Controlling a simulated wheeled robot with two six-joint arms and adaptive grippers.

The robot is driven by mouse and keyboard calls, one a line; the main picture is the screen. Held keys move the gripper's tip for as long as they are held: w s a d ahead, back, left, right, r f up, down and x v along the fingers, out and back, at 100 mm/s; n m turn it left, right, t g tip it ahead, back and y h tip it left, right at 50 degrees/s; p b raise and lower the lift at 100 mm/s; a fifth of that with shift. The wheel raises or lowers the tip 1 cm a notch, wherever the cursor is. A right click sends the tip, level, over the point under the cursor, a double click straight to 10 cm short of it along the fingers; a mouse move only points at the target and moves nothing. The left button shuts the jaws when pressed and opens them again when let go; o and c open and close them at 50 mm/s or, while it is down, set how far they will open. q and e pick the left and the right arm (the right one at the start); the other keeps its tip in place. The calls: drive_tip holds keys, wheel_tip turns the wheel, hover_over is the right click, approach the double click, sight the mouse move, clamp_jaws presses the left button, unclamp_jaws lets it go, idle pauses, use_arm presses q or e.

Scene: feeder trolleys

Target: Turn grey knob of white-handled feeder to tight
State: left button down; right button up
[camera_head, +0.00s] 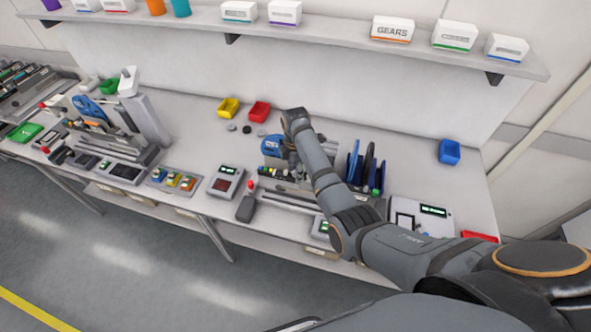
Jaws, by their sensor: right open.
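My right arm reaches in from the lower right over the bench. Its gripper (290,160) points down beside a blue reel-like part (271,146) on a bench unit; it is small and partly hidden by the arm, and I cannot tell whether it touches anything. A tall grey unit with a white block (128,81) on top stands at the left of the bench. I cannot tell whether that block is the white handle. The grey knob cannot be made out at this size. My left gripper is not in view.
Yellow (228,107) and red (259,111) bins stand behind the gripper. Upright blue and dark plates (366,168) stand right of the forearm. A red-topped grey box (247,203) is near the front edge. A shelf (330,33) with boxes runs above. The bench's back right is mostly clear.

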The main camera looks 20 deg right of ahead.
drive_tip(key=shift+a, duration=0.1)
drive_tip(key=c, duration=0.3)
drive_tip(key=shift+w, duration=0.15)
drive_tip(key=shift+c, duration=1.4)
clamp_jaws()
drive_tip(key=shift+m, duration=1.1)
drive_tip(key=m, duration=0.6)
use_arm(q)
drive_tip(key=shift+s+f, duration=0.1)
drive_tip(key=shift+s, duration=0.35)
use_arm(e)
drive_tip(key=m, duration=0.6)
drive_tip(key=shift+m, duration=0.4)
